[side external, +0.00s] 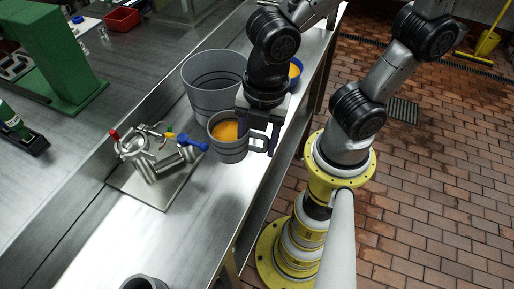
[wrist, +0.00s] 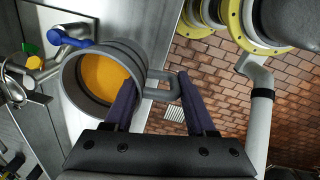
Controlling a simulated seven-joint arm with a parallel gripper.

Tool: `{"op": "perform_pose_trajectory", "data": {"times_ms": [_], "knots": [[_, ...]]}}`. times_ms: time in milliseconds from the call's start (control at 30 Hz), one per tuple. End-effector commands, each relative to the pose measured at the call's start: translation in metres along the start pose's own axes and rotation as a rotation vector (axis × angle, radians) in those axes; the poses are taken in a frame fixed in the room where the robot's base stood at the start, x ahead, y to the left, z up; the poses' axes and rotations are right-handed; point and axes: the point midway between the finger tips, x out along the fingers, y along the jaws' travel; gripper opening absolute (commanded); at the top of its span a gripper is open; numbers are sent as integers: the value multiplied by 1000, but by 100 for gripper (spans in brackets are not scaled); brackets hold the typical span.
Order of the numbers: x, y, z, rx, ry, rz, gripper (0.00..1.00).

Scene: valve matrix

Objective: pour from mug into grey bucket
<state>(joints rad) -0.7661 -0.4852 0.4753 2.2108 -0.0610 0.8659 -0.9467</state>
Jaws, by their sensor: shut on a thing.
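The mug (side external: 229,151) is grey and ribbed, upright, with orange contents up near its rim. In the wrist view the mug (wrist: 130,62) fills the left centre, its opening toward the camera. My gripper (side external: 262,140) is at the mug's right side, its fingers on the handle. In the wrist view my gripper (wrist: 156,82) has its two dark fingers on either side of the handle (wrist: 160,92). The grey bucket (side external: 208,88) stands just behind the mug, wider and taller, its visible inside grey. I cannot tell whether the mug touches the table.
A valve assembly (side external: 155,165) with red, yellow and blue handles sits on a plate left of the mug. A blue-rimmed container (side external: 297,72) with orange contents is partly hidden behind my arm. A small grey cup (side external: 144,283) is at the front. The bench's right edge is close.

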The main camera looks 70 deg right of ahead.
Motion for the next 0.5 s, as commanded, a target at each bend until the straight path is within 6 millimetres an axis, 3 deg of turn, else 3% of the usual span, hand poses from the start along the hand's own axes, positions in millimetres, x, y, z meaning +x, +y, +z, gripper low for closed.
{"op": "perform_pose_trajectory", "data": {"times_ms": [133, 267, 500], "knots": [[-21, 30, -4, 220, 2, 14, 0], [-38, 69, 8, 483, -9, 18, 0], [-56, 140, 60, 920, -37, 25, 0]]}}
